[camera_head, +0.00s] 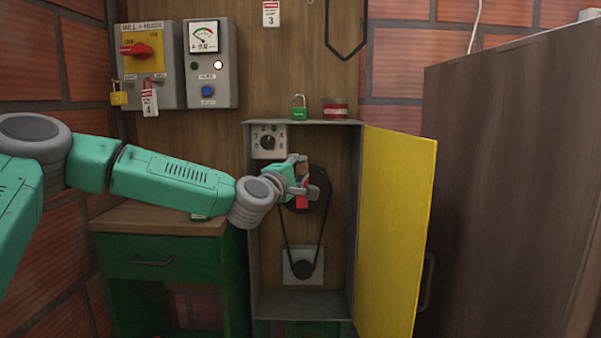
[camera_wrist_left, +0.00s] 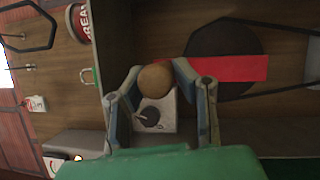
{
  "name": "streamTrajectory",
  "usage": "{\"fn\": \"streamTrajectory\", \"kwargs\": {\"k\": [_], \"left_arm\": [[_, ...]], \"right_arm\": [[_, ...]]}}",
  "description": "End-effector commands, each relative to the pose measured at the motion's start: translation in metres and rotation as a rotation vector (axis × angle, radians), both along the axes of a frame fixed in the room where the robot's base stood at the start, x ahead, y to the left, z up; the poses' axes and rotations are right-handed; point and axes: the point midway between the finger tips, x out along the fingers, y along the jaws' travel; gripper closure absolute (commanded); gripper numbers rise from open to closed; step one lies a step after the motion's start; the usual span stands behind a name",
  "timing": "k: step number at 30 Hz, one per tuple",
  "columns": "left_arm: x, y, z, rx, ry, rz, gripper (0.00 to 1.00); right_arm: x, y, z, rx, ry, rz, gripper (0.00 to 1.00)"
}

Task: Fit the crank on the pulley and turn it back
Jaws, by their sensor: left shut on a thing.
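The red crank (camera_head: 302,203) has a round wooden knob (camera_wrist_left: 155,79). My left gripper (camera_head: 303,178) is shut on the knob, with a finger on each side of it in the left wrist view. The crank's red arm (camera_wrist_left: 230,69) lies across the face of the large dark pulley (camera_head: 320,190) in the open cabinet. I cannot tell whether it is seated on the hub. A belt (camera_head: 321,233) runs from this pulley down to a small pulley (camera_head: 303,269). My gripper and wrist hide part of the large pulley. My right gripper is not in view.
The yellow cabinet door (camera_head: 395,230) stands open on the right. A grey dial box (camera_head: 268,141) sits inside, close above my wrist. A green padlock (camera_head: 299,113) and a red-and-white roll (camera_head: 335,109) rest on the cabinet top. A green workbench (camera_head: 160,260) stands below my arm.

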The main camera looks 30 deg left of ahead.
Motion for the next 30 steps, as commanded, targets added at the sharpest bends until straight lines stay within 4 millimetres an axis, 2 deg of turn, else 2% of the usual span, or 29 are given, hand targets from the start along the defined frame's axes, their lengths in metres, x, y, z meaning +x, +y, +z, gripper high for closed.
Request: {"fn": "streamTrajectory", "kwargs": {"k": [19, 30], "left_arm": [[0.002, 0.002, 0.001, -0.004, -0.006, 0.0, 1.0], [-0.003, 0.01, -0.003, -0.079, -0.051, 0.001, 1.0]], "right_arm": [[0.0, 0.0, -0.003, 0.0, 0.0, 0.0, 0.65], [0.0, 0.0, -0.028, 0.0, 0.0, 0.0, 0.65]]}}
